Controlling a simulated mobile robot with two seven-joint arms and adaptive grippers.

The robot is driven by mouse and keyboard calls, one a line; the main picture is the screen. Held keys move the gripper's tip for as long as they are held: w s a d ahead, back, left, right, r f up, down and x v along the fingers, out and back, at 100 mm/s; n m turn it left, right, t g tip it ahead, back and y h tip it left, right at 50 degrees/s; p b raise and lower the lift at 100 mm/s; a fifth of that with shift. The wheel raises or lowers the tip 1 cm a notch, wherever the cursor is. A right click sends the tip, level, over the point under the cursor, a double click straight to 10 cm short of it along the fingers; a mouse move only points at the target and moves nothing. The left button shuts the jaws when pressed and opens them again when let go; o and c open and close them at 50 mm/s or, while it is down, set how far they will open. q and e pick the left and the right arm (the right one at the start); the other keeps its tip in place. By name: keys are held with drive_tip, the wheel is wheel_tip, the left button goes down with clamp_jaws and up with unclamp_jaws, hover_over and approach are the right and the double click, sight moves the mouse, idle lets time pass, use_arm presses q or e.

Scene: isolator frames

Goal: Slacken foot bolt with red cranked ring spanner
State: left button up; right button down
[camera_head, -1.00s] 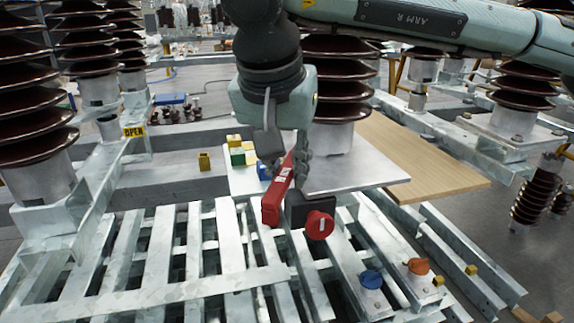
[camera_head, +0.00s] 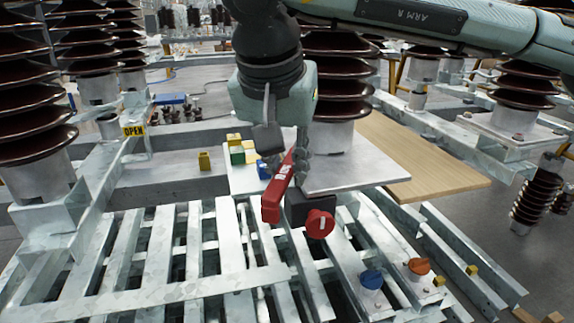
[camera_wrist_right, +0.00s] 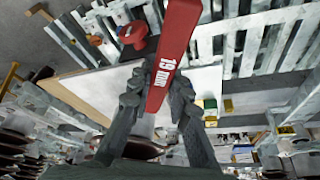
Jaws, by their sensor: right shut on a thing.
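My right gripper (camera_head: 286,158) is shut on the red spanner (camera_head: 273,202), which slants down and left from the fingers in the head view. In the right wrist view the red spanner (camera_wrist_right: 172,55) stands up between the two fingers of the right gripper (camera_wrist_right: 157,98), with "19 mm" in white on its face. Its far end runs out of the top of that view, so its ring is not clear. It is held above the slatted metal frame. No foot bolt can be picked out for sure near the spanner. My left gripper is not in view.
A red knob (camera_head: 320,224) on a black block is just right of the spanner. Blue (camera_head: 371,280) and orange (camera_head: 418,266) knobs sit on the frame at lower right. A pale plate (camera_head: 355,170), wooden board (camera_head: 420,155), coloured blocks (camera_head: 237,150) and brown ribbed insulators (camera_head: 30,110) surround it.

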drive_tip(key=shift+f+b, duration=0.9)
drive_tip(key=shift+f, duration=0.2)
idle(0.3)
